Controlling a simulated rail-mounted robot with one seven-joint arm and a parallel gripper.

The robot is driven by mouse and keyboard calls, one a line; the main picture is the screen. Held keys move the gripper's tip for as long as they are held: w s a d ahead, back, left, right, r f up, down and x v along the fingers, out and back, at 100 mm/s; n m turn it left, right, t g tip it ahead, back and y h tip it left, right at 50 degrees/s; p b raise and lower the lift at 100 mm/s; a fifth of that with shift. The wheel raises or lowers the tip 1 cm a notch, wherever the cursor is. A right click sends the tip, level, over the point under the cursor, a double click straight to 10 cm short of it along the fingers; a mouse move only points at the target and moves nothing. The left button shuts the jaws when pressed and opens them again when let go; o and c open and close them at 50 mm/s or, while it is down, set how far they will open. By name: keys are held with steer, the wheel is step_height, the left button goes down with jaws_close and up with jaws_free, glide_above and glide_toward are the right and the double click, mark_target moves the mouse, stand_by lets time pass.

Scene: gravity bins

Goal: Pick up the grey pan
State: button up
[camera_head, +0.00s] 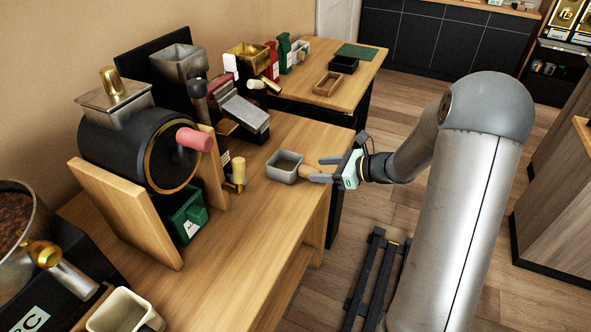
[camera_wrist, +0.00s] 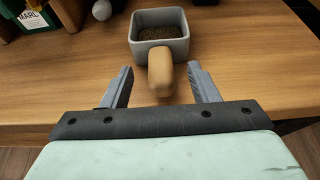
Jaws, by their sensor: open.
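The grey pan (camera_head: 284,165) is a small square pan with a wooden handle (camera_head: 308,171). It stands upright on the wooden table near its right edge. In the wrist view the pan (camera_wrist: 158,22) is straight ahead and holds dark brown granular contents (camera_wrist: 161,33). Its handle (camera_wrist: 160,75) points toward me. My gripper (camera_head: 323,170) is open, its fingers (camera_wrist: 160,84) on either side of the handle's end. In the wrist view there are gaps between the handle and both fingers. The pan body is beyond the fingertips.
A black drum machine (camera_head: 128,143) on wooden supports stands on the table (camera_head: 255,215) at left. A grey sloped chute (camera_head: 240,112) stands behind the pan. A pale container (camera_head: 120,312) is at the front left. The table between that container and the pan is clear.

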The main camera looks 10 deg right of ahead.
mark_target(308, 169)
steer(key=x, duration=0.4)
steer(key=shift+a+r, duration=0.15)
jaws_close()
steer(key=shift+r, duration=0.1)
steer(key=shift+r, duration=0.55)
steer(key=s+d+r, duration=0.3)
steer(key=s+r, duration=0.8)
steer(key=s, duration=0.2)
steer(key=shift+s+r, duration=0.3)
steer(key=shift+r, duration=0.05)
